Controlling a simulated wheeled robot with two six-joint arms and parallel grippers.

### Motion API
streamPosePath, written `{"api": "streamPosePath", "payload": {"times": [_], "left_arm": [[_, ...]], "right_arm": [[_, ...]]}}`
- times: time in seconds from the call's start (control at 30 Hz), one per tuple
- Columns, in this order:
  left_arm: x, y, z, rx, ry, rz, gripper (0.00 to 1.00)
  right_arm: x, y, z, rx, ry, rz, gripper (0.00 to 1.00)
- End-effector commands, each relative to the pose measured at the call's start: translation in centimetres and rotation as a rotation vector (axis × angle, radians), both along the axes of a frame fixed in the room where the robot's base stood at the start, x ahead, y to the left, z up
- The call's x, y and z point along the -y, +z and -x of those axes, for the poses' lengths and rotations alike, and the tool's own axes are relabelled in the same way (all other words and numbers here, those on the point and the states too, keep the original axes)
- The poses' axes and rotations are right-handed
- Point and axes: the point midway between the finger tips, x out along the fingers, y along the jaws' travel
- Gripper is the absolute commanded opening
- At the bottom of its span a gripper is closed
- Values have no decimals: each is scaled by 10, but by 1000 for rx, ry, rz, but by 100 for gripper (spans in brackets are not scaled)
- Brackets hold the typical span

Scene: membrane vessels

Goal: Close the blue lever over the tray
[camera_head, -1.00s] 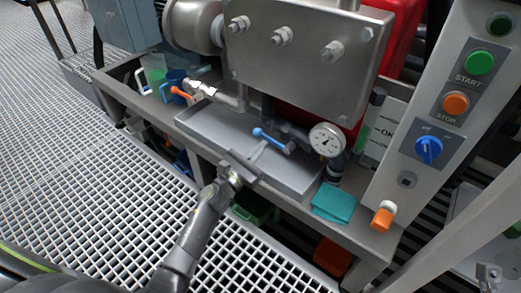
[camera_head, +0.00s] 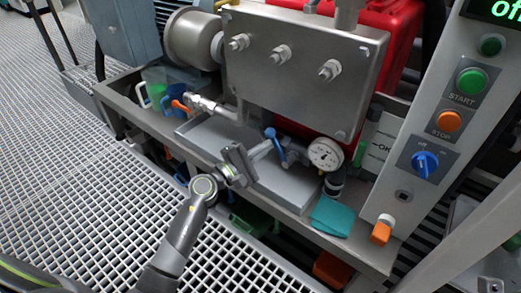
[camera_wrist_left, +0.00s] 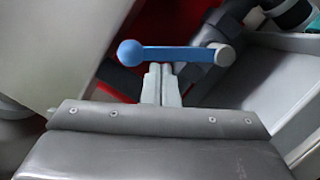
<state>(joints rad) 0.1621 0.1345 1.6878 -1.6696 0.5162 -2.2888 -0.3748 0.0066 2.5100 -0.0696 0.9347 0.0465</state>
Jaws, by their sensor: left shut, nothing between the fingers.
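The blue lever (camera_head: 276,145) sits on the pipework over the grey tray (camera_head: 292,188), left of the round gauge. Its ball knob points up and back in the head view. In the left wrist view the lever (camera_wrist_left: 175,54) lies across the picture, knob at left and pivot at right. My left gripper (camera_head: 262,149) is shut and empty, its tips at the lever's near side. In the wrist view the closed fingers (camera_wrist_left: 160,84) reach up to the lever's middle; I cannot tell whether they touch it. My right gripper is not in view.
A pressure gauge (camera_head: 325,154) stands close right of the lever. A steel housing (camera_head: 300,65) rises behind. A teal cloth (camera_head: 332,216) lies on the bench, and the control panel (camera_head: 440,120) stands at right.

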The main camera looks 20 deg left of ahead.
Motion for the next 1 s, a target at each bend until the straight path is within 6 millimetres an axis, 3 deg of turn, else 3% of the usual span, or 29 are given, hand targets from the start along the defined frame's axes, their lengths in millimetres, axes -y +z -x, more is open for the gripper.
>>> {"api": "streamPosePath", "payload": {"times": [0.53,1.0], "left_arm": [[23,22,8,149,0,-405,0],[31,24,11,144,-1,-396,0]], "right_arm": [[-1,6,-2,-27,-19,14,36],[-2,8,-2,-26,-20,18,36]]}}
